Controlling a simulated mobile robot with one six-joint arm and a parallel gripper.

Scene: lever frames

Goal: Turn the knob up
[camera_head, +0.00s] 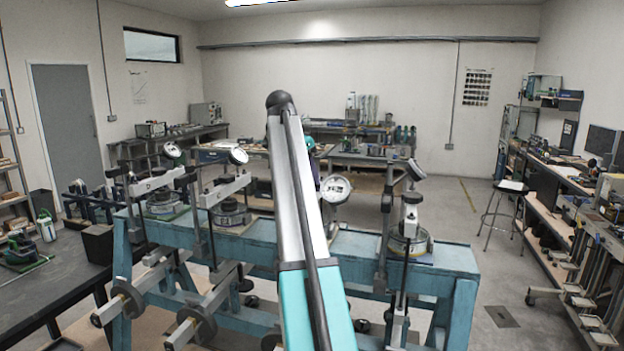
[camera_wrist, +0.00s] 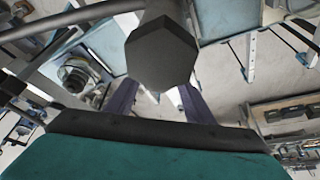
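My gripper (camera_wrist: 158,95) shows in the wrist view as two dark purple fingers beyond a black bar and a teal housing. The fingers stand apart with floor showing between them, so it looks open, and I see nothing held. A dark hexagonal block in front hides part of the fingers; I cannot tell what it belongs to. In the head view my arm hides most of the gripper. A blue lever-frame bench (camera_head: 455,258) stands across the middle, with upright devices and a white dial gauge (camera_head: 335,189). I cannot make out which part is the knob.
Round weights or wheels (camera_head: 197,325) hang on levers in front of the bench. A dark table (camera_head: 60,290) is at the left. A stool (camera_head: 507,200) and long shelving (camera_head: 560,235) stand at the right. Open floor lies right of the bench.

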